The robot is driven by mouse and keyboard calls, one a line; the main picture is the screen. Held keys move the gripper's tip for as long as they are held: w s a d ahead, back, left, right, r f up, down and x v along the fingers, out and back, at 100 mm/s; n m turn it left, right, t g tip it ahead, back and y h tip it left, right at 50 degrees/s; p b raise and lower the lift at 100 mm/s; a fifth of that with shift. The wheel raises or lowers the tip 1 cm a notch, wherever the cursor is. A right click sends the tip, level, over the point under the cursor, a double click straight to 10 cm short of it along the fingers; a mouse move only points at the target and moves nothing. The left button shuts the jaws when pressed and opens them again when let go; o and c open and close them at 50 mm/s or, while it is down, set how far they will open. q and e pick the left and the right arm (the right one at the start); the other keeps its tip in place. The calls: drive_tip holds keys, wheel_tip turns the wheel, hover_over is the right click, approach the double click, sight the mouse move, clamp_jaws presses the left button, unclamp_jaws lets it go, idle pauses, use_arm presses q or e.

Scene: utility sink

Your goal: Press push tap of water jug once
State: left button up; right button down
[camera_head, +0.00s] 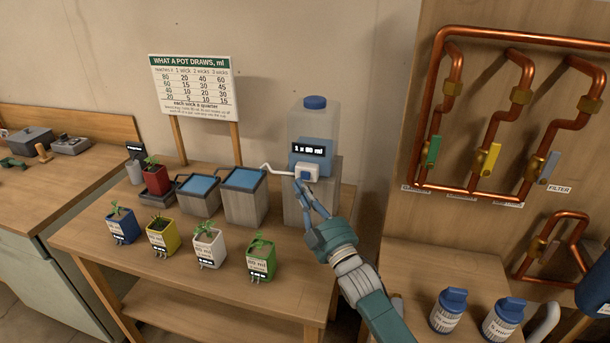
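The water jug (316,126) is clear with a blue cap and stands on a grey block at the back right of the wooden table. Its label reads "1 x 80 ml". The push tap (306,171) is a small white box with a blue front, low on the jug, with a white spout pipe running left. My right gripper (301,187) is just below and in front of the tap, its fingers pointing up at it. Whether they touch the tap is unclear, and the finger gap is too small to judge. My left gripper is not in view.
Small potted plants line the table front, including a green pot (262,260). Copper pipes (473,120) and blue-capped bottles (448,311) are at the right.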

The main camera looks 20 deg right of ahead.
drive_tip(key=s+a, duration=0.1)
drive_tip(key=s+a+p, duration=0.1)
drive_tip(key=s, duration=0.1)
drive_tip(key=shift+s+a+r, duration=0.1)
drive_tip(key=shift+s, duration=0.05)
idle(0.8)
